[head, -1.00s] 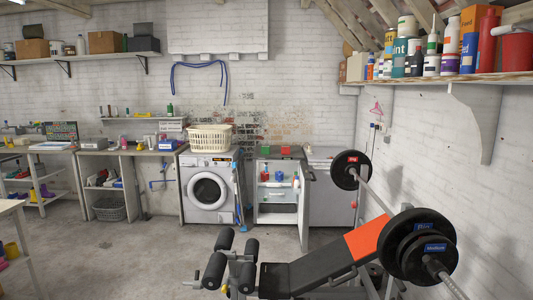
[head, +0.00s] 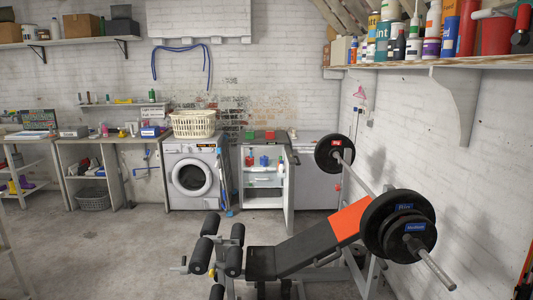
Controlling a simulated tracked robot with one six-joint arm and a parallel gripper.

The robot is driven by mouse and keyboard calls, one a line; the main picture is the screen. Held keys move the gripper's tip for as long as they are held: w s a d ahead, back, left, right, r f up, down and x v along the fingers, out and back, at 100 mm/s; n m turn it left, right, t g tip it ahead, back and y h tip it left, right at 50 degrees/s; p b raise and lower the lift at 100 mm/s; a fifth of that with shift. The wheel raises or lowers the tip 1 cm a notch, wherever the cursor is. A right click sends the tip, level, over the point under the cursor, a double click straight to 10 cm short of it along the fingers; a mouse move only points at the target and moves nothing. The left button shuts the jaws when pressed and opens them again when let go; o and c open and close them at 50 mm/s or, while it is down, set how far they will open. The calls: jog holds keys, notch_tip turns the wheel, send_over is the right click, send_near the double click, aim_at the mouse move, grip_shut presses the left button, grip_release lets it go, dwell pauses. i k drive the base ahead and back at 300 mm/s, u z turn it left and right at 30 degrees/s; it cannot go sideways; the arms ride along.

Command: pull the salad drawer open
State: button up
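A small fridge (head: 264,203) stands against the back wall, right of the washing machine, with its door (head: 290,188) swung open toward me on the right. Inside, red and blue items stand on a shelf in the upper part. A pale, see-through bin (head: 264,182) sits lower down and looks like the salad drawer; it seems to be pushed in, but it is too small to be sure. My gripper is not in view.
A weight bench (head: 305,245) with a loaded barbell (head: 395,225) stands in front, between me and the fridge's right side. A washing machine (head: 192,180) adjoins the fridge. Bare floor (head: 120,245) lies open to the left and before the washer.

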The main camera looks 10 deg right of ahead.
aim_at(262, 176)
jog(key=k, duration=1)
jog(key=u, duration=0.9)
jog(key=i, duration=2.05)
